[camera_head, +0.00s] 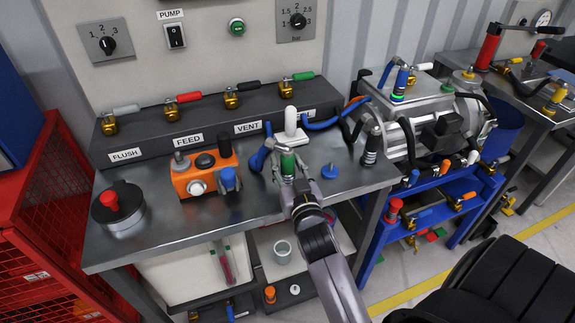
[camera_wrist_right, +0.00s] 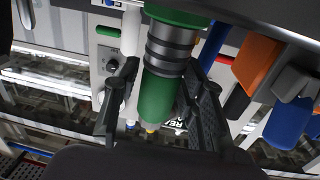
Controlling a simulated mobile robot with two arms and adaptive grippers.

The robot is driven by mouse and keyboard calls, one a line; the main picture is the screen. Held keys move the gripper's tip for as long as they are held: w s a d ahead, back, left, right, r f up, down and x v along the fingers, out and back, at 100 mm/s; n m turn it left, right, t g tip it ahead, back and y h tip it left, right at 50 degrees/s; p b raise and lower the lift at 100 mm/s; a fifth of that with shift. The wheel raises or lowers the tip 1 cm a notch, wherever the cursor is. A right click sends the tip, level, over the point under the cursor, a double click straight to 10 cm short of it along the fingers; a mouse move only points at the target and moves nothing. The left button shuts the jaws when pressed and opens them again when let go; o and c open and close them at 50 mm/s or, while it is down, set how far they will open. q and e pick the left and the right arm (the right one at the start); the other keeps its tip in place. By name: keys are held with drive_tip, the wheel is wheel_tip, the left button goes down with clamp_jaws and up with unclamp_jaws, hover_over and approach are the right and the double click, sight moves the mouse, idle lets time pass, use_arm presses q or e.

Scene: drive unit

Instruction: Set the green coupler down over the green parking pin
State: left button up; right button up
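The green coupler (camera_head: 288,162) stands upright in my right gripper (camera_head: 288,158), over the bench beside a white post. In the right wrist view the coupler (camera_wrist_right: 158,95) has a green body and a banded metal collar. My right gripper's dark fingers (camera_wrist_right: 158,105) lie on either side of it and look closed on it. A wide green disc (camera_wrist_right: 178,16), which looks like the base of the green parking pin, lies right at the collar's end. The pin's shaft is hidden, and I cannot tell whether the coupler touches the disc. My left gripper is not in view.
The white post (camera_head: 291,122) is close behind the coupler, and a blue hose (camera_head: 260,158) is to its left. The orange unit (camera_head: 205,172) is further left. Bare bench (camera_head: 255,200) lies in front.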

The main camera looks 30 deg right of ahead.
drive_tip(key=shift+o, duration=1.2)
drive_tip(key=shift+f, duration=0.15)
